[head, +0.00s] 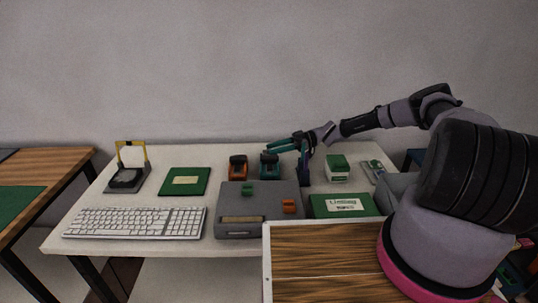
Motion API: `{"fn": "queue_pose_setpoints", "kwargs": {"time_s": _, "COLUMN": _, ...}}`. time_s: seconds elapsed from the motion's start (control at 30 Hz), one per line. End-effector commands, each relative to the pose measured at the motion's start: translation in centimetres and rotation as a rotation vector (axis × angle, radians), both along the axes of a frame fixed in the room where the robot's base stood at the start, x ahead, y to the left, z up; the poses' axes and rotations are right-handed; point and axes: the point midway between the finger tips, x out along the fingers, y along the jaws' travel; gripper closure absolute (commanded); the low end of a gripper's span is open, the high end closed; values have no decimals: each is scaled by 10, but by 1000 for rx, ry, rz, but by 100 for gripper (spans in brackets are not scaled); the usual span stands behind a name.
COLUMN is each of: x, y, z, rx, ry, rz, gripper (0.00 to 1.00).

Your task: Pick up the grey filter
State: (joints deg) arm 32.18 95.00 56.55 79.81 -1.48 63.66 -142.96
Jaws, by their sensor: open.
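I cannot tell for sure which object is the grey filter. One grey thing is a flat grey box (234,207) at the front middle of the table, with small green and orange pieces on top. Another is a small grey item (375,168) at the right, partly behind my arm. My gripper (288,146) has teal fingers and is open.
The white table (75,232) also holds a keyboard (135,222), a green book (185,181), a yellow-framed stand (128,178), an orange device (238,168), a green-and-white box (337,168) and a labelled green box (343,205). A wooden surface (320,270) lies in front.

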Motion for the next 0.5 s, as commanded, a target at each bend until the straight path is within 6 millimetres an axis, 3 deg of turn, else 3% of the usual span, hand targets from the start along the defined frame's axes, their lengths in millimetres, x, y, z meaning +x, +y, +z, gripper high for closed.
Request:
{"fn": "queue_pose_setpoints", "kwargs": {"time_s": 0.2, "x": 0, "y": 2, "z": 0, "rx": 0, "ry": 0, "rz": -1, "gripper": 58}}
{"fn": "queue_pose_setpoints", "kwargs": {"time_s": 0.23, "x": 0, "y": 2, "z": 0, "rx": 0, "ry": 0, "rz": 0, "gripper": 62}}
{"fn": "queue_pose_setpoints", "kwargs": {"time_s": 0.33, "x": 0, "y": 1, "z": 0, "rx": 0, "ry": 0, "rz": 0, "gripper": 100}}
{"fn": "queue_pose_setpoints", "kwargs": {"time_s": 0.5, "x": 0, "y": 1, "z": 0, "rx": 0, "ry": 0, "rz": -1, "gripper": 100}}
